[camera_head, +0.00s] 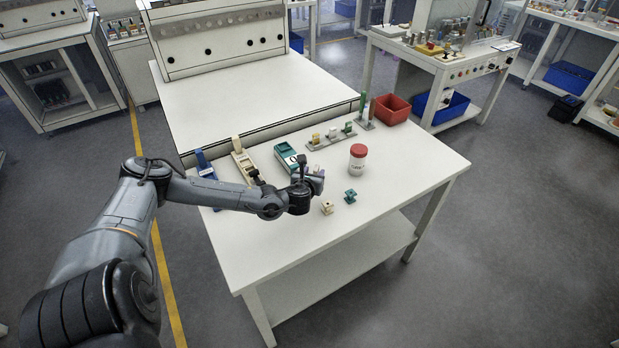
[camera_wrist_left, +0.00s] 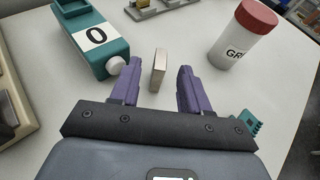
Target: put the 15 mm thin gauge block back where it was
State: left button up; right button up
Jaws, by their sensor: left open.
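My left gripper (camera_head: 318,173) is over the middle of the white table. In the left wrist view its purple fingers (camera_wrist_left: 154,88) are open and apart. A thin upright block (camera_wrist_left: 159,69), beige-faced with a darker side, stands on the table between and just beyond the fingertips, with a gap on each side. It looks like the thin gauge block, but no size marking is readable. In the head view I cannot make it out behind the gripper. A grey rack (camera_head: 318,146) behind the gripper holds several small blocks; its edge also shows in the left wrist view (camera_wrist_left: 150,14). My right gripper is not in view.
A teal device marked 0 (camera_head: 287,150) is close behind the gripper. A red-lidded white jar (camera_head: 357,160) stands to the right. A beige connector (camera_head: 327,207) and a teal connector (camera_head: 350,196) lie in front. A red bin (camera_head: 394,110) is at the back right. The front table area is clear.

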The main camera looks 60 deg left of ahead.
pick_arm(q)
jog(key=v, duration=0.5)
jog(key=shift+s+d+r, duration=0.15)
jog(key=shift+s+d, duration=0.05)
jog(key=shift+d, duration=0.05)
jog(key=shift+n, duration=0.3)
